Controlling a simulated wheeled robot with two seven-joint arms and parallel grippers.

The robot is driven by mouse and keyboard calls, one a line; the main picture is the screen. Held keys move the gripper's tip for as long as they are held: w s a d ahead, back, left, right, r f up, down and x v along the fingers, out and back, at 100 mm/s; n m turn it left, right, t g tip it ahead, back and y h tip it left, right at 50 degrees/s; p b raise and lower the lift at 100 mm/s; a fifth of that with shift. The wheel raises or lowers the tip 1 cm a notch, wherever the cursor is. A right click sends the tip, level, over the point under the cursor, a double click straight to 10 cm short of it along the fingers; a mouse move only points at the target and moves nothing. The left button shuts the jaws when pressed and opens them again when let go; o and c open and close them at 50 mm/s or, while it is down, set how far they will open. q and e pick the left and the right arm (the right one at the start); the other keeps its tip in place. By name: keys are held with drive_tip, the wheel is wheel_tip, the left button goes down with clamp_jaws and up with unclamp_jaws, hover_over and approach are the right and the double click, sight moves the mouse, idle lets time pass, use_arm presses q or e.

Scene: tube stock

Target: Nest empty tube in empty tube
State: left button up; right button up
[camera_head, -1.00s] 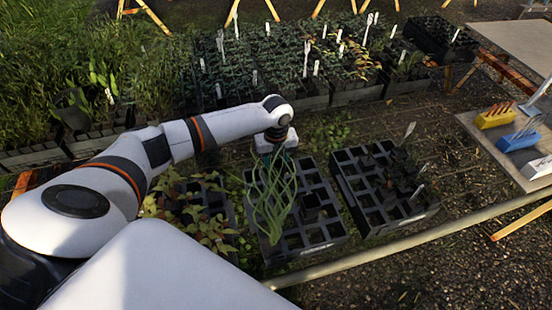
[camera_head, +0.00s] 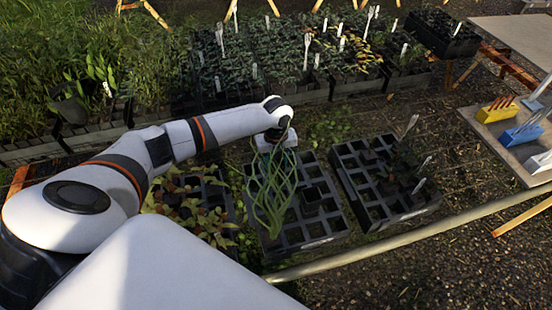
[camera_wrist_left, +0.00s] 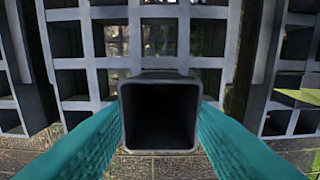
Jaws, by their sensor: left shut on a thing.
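My left gripper (camera_head: 276,152) is over the far end of the middle black crate (camera_head: 318,238). In the left wrist view its teal fingers (camera_wrist_left: 160,108) are shut on a square black empty tube (camera_wrist_left: 160,78), whose open mouth faces the camera. The held tube is above the crate grid (camera_wrist_left: 120,13); its lower end is hidden. Another dark square tube (camera_head: 312,194) stands in the middle crate, right of a long-leaved plant, and looks empty. A dark square opening (camera_wrist_left: 66,40) at upper left in the wrist view may be that tube. My right gripper is not in view.
The long-leaved plant (camera_head: 270,200) rises in the middle crate close to my gripper. A right crate (camera_head: 400,217) holds dark tubes and white labels. A pole (camera_head: 400,240) runs across the front. Seedling trays (camera_head: 300,65) stand behind; a side table (camera_head: 510,165) bears coloured blocks.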

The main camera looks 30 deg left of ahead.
use_arm(q)
drive_tip(key=shift+f, duration=0.3)
idle(0.5)
drive_tip(key=o, duration=1.2)
drive_tip(key=shift+o, duration=0.2)
drive_tip(key=shift+r, duration=0.15)
wheel_tip(320, 180, up, 12)
drive_tip(key=b, duration=0.2)
